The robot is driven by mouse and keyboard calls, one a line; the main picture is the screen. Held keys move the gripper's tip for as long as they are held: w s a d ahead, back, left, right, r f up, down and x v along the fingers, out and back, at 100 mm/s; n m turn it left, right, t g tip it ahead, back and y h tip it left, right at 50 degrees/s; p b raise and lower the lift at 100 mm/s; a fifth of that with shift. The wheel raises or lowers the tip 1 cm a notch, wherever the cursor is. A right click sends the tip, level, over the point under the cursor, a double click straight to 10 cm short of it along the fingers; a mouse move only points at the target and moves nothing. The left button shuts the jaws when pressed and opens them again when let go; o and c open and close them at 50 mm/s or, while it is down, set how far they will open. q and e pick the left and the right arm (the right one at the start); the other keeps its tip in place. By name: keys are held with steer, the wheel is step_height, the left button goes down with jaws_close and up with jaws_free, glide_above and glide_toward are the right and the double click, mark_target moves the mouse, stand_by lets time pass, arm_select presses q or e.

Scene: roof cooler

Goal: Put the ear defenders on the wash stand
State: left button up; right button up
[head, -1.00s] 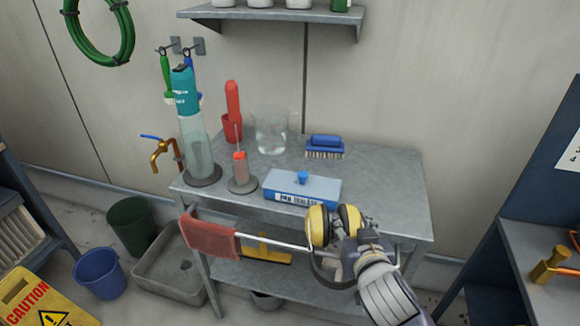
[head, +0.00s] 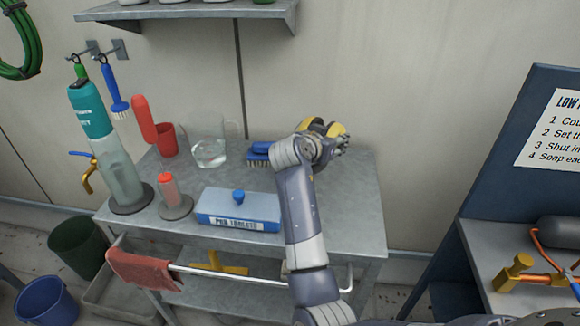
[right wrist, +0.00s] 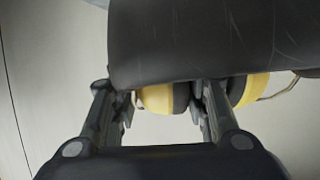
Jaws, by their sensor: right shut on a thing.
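The yellow and black ear defenders (head: 334,129) are in my right gripper (head: 325,143), over the back right part of the wash stand. My right arm hides much of them in the head view. In the right wrist view the two fingers (right wrist: 163,112) are shut on the ear defenders (right wrist: 155,98), and a dark band fills the top. I cannot tell whether they touch the stand. The wash stand (head: 345,215) is a grey metal table with a lower shelf and a front rail. My left gripper is not in view.
A blue tablet box (head: 238,210), a blue brush (head: 259,153), a glass beaker (head: 209,150), a red holder (head: 165,139) and a teal-topped bottle (head: 95,130) stand on the left and middle. The right side is clear. A wall shelf (head: 190,12) hangs above.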

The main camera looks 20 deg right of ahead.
step_height(320, 180, down, 4)
step_height(320, 180, down, 3)
steer(key=shift+f, duration=0.6)
steer(key=o, duration=1.2)
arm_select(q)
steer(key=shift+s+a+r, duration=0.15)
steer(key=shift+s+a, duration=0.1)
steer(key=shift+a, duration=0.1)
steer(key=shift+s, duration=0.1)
arm_select(e)
steer(key=shift+r, duration=0.1)
